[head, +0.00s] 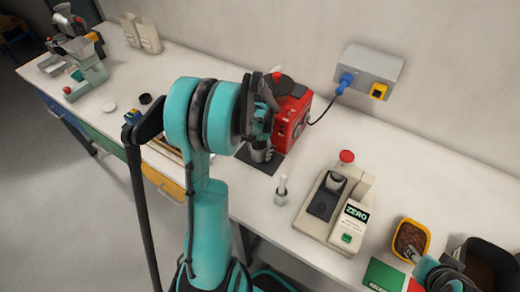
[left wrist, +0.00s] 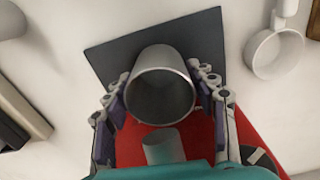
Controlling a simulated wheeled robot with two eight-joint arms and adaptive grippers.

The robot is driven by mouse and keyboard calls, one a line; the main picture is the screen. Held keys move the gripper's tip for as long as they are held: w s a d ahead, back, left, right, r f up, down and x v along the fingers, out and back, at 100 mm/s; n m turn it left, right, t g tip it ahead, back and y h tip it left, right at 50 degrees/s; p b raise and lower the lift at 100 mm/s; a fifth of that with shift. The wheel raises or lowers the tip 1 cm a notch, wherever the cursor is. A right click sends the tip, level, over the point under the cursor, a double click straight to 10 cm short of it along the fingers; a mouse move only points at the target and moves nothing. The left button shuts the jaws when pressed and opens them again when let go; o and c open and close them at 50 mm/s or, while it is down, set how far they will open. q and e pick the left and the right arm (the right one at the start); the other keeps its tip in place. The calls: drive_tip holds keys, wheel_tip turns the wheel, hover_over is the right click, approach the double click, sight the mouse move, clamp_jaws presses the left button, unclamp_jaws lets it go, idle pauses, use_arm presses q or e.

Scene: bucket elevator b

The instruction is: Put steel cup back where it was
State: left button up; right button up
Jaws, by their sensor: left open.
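The steel cup (left wrist: 160,88) stands upright on a dark mat (left wrist: 103,56) in front of the red machine (left wrist: 135,147). In the head view the cup (head: 260,153) shows just below my left gripper (head: 262,134), by the red machine (head: 296,104). In the left wrist view the open left fingers (left wrist: 162,100) stand on either side of the cup; whether they touch it I cannot tell. A grey spout-like cylinder (left wrist: 163,147) is near the cup's rim. My right gripper (head: 432,270) is partly in view at the bottom right; its fingers are unclear.
A scale labelled ZERO (head: 355,212) stands to the right, with a dark cup on it. A yellow tub (head: 427,233), green box (head: 383,276) and dark bin (head: 485,250) crowd the right end.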

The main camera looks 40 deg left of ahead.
use_arm(q)
drive_tip(key=shift+s+r, duration=0.1)
drive_tip(key=shift+s, duration=0.05)
drive_tip(key=shift+r, duration=0.3)
wheel_tip(320, 180, up, 11)
drive_tip(key=p, duration=0.3)
drive_tip(key=shift+d+r, duration=0.1)
drive_tip(key=shift+r, duration=0.15)
drive_tip(key=shift+d+r, duration=0.25)
drive_tip(key=shift+r, duration=0.05)
drive_tip(key=s+d+r+t, duration=0.2)
drive_tip(key=s+d, duration=0.3)
drive_tip(key=d, duration=0.5)
drive_tip(key=s+d+r+t, duration=0.3)
drive_tip(key=s+d+t, duration=0.2)
drive_tip(key=d, duration=0.5)
drive_tip(key=shift+s+r, duration=0.25)
drive_tip(key=shift+r, duration=0.05)
